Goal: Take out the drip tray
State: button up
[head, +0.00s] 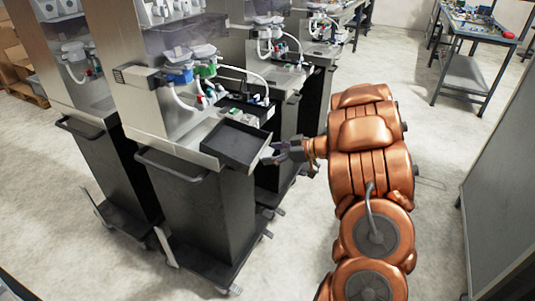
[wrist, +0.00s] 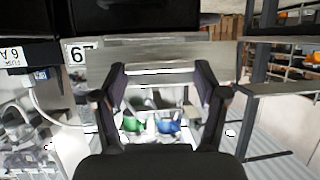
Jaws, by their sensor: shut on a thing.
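The drip tray (head: 236,146) is a shallow, black, empty square tray. In the head view it is at the right end of the front dispenser's metal deck (head: 165,128) and reaches past the deck's edge. My gripper (head: 272,154) is at the tray's right corner, shut on it. The contact is small and partly hidden in the head view. In the wrist view my two fingers (wrist: 160,70) stand apart, with a pale metal band behind them. I cannot clearly make out the tray there.
Blue and green valves (head: 190,75) with white hoses hang above the deck. More dispenser carts stand close behind and to the left. A workbench (head: 475,35) is at the back right, and a grey panel (head: 500,190) is at the right. The floor between is open.

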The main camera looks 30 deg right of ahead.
jog(key=shift+s+d, duration=0.5)
jog(key=shift+s, duration=0.25)
jog(key=s+d+p, duration=0.2)
jog(key=s+d, duration=0.2)
jog(key=s, duration=0.4)
jog(key=shift+d+p, duration=0.3)
jog(key=shift+d, duration=0.1)
jog(key=shift+s, duration=0.15)
